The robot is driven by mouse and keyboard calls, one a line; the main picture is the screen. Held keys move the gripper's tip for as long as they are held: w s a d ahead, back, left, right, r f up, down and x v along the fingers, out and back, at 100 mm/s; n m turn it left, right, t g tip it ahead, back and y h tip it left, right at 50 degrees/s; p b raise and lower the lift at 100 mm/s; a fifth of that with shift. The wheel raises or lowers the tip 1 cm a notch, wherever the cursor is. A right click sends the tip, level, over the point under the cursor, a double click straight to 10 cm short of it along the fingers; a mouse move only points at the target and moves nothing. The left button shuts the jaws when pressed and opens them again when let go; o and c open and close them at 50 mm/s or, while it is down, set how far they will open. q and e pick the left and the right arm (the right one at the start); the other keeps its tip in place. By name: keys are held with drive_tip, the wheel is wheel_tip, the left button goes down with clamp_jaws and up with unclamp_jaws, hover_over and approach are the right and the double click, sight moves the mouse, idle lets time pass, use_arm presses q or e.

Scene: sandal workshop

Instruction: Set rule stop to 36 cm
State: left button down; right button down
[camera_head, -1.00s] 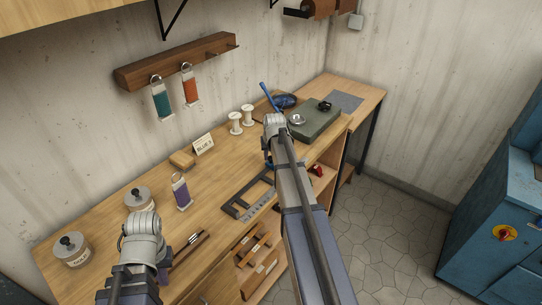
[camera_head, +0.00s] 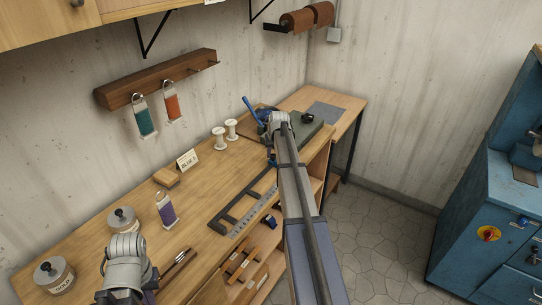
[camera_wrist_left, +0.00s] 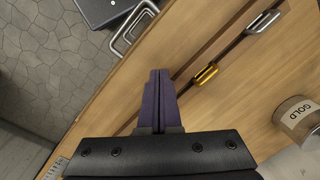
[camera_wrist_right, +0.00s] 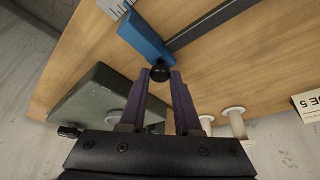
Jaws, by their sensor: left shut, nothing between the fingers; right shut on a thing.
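The rule (camera_head: 243,217) lies along the front of the bench, a dark frame with a pale graduated scale. Its stop is a blue block (camera_wrist_right: 145,38) with a round black knob (camera_wrist_right: 160,73), seen in the right wrist view beside a dark bar (camera_wrist_right: 205,22). My right gripper (camera_wrist_right: 161,78) is shut on the black knob. In the head view my right gripper (camera_head: 271,157) is at the rule's far end, and the arm hides the stop. My left gripper (camera_wrist_left: 157,74) is shut and empty above the bench's front left. The stop's scale reading is not legible.
A dark green slab (camera_head: 304,135) lies beyond my right gripper, with white spools (camera_head: 219,138) to its left. Lidded jars (camera_head: 122,219), a purple-filled tag (camera_head: 165,209) and a card (camera_head: 187,160) stand along the bench. Slim tools (camera_head: 178,264) lie near my left gripper.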

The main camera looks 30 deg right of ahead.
drive_tip(key=shift+w+d, duration=0.1)
drive_tip(key=shift+d, duration=0.1)
use_arm(q)
drive_tip(key=shift+d, duration=0.1)
use_arm(e)
drive_tip(key=c, duration=0.6)
unclamp_jaws()
use_arm(q)
wheel_tip(320, 180, up, 7)
drive_tip(key=p, duration=0.7)
use_arm(e)
drive_tip(key=v, duration=0.7)
drive_tip(key=shift+s+a+r, duration=0.1)
drive_tip(key=shift+s+r, duration=0.1)
drive_tip(key=shift+r, duration=0.15)
use_arm(q)
drive_tip(key=shift+r, duration=0.1)
